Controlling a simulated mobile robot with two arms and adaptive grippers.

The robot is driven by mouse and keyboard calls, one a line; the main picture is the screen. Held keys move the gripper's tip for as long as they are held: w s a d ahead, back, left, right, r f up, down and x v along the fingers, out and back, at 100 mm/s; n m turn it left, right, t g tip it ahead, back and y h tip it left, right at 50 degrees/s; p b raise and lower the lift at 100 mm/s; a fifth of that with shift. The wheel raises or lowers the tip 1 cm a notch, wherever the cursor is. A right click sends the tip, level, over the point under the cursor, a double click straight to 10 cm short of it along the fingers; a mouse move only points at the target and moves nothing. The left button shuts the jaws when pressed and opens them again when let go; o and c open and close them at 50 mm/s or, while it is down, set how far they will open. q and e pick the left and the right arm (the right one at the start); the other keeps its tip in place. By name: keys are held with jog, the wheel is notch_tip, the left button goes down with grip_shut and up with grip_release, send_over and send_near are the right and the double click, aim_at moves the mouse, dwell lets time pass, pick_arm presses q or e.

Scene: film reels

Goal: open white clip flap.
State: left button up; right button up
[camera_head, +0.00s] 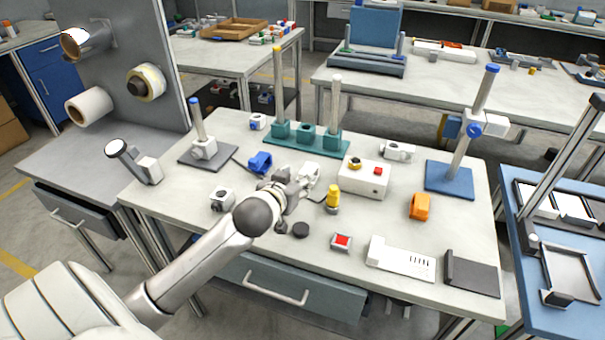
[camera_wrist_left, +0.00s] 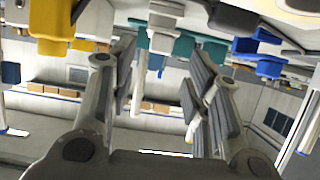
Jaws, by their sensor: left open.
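A white clip (camera_head: 311,172) lies on the workbench in the head view, just beyond my left gripper and partly hidden by it. Whether its flap is open or shut is too small to tell. My left gripper (camera_head: 291,188) is low over the middle of the bench, close to the clip. In the left wrist view my left gripper (camera_wrist_left: 160,66) has its two fingers spread apart with nothing between them. Other whitish clips are a round-holed one (camera_head: 222,198) at left, one (camera_head: 258,121) at the back and one (camera_head: 398,151) at right. My right gripper is not in view.
A blue clip (camera_head: 260,162) is left of the gripper; a yellow-topped piece (camera_head: 333,196) and a white button box (camera_head: 365,179) are to its right. A teal stand (camera_head: 328,146) with posts rises behind. A dark disc (camera_head: 300,230) lies in front. An orange clip (camera_head: 419,206) is farther right.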

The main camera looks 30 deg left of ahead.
aim_at(303, 174)
pick_arm(q)
jog(key=x, duration=0.5)
jog(key=shift+w, duration=0.1)
jog(key=shift+c, duration=0.7)
grip_shut()
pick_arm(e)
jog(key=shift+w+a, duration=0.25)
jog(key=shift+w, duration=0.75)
